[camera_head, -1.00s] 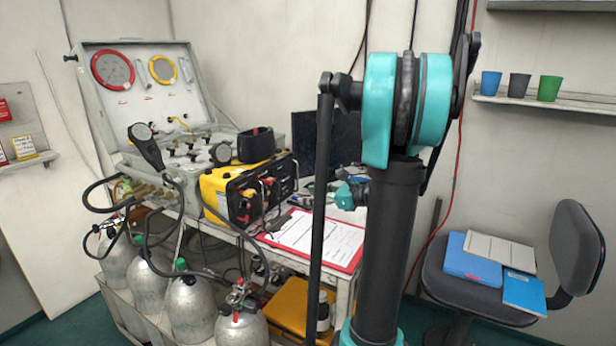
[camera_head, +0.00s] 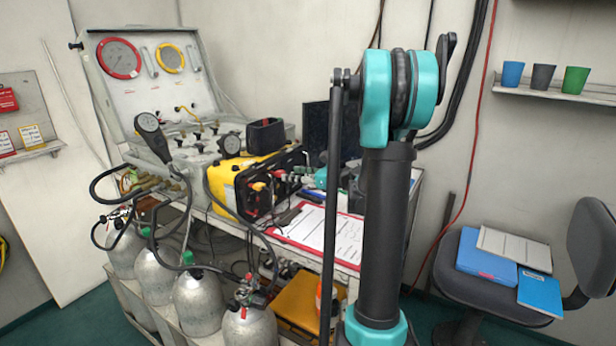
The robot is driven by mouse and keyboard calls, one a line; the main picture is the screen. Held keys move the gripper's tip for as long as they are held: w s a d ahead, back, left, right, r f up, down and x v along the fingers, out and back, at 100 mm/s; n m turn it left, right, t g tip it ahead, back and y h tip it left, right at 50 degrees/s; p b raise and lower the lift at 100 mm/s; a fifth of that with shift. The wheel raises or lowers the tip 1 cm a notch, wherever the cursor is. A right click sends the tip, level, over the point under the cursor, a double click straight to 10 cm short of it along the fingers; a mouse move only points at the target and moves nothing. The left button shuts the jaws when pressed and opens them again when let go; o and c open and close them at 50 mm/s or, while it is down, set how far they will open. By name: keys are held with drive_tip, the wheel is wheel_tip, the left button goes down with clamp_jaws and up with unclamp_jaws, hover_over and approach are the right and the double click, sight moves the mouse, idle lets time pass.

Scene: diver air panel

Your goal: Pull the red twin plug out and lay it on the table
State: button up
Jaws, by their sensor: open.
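A yellow and black box (camera_head: 222,186) stands on the table (camera_head: 345,266).
A red clipboard with paper (camera_head: 318,234) lies at the table's front. A gauge case (camera_head: 150,85) and a handheld gauge (camera_head: 150,135) are at the left. Hoses run to grey cylinders (camera_head: 198,300) below. A dark screen (camera_head: 318,140) stands behind. A chair (camera_head: 490,292) is at the right.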

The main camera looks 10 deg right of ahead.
sight(282, 172)
drive_tip(key=shift+x, duration=2.8)
clamp_jaws()
drive_tip(key=shift+f+v, duration=0.15)
drive_tip(key=shift+v, duration=0.7)
drive_tip(key=shift+f+v, duration=0.15)
drive_tip(key=shift+v, duration=0.7)
drive_tip(key=shift+s, duration=0.1)
